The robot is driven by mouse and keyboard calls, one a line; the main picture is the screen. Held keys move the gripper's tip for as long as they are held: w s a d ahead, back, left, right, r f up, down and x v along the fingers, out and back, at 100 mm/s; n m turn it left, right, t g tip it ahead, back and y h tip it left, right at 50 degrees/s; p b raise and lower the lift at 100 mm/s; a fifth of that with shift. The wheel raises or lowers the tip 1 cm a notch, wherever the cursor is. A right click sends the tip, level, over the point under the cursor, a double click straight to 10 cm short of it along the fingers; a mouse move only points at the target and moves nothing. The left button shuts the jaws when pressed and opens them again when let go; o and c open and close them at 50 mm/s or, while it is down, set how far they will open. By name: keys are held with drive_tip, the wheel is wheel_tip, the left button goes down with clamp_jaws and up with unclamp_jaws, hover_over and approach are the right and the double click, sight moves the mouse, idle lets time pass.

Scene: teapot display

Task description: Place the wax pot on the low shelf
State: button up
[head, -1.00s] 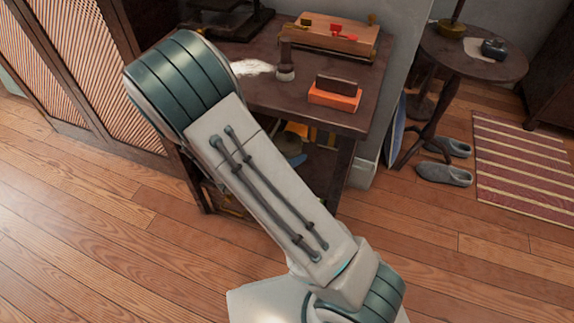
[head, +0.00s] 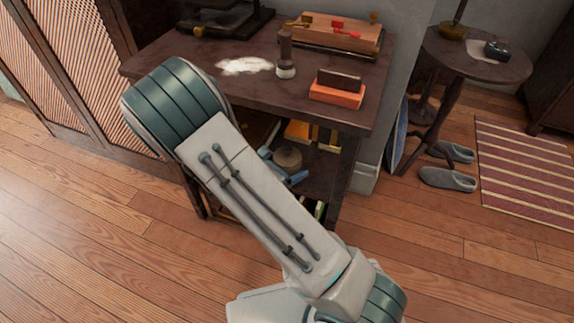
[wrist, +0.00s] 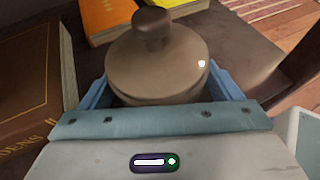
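The wax pot (wrist: 155,66) is a round beige-brown pot with a knobbed lid. In the head view the wax pot (head: 288,157) is over the low shelf (head: 316,172), under the tabletop and partly behind my arm. My gripper (wrist: 158,90) has one blue finger on each side of the pot and appears shut on it. In the head view the blue fingers of my gripper (head: 282,166) show beside my forearm. The pot's base is hidden, so I cannot tell if it touches the shelf.
A brown book (wrist: 35,85) lies left of the pot, with an orange book (wrist: 106,18) and a yellow book (wrist: 178,14) behind it. A dark table leg (head: 342,182) stands at the right. The tabletop (head: 240,92) overhangs the shelf.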

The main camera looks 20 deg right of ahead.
drive_tip(key=shift+o, duration=0.2)
drive_tip(key=shift+r, duration=0.1)
drive_tip(key=shift+s+a+r, duration=0.1)
drive_tip(key=shift+a+r, duration=0.05)
drive_tip(key=shift+r, duration=0.05)
drive_tip(key=p+v, duration=0.4)
drive_tip(key=v, duration=0.7)
drive_tip(key=shift+a, duration=0.25)
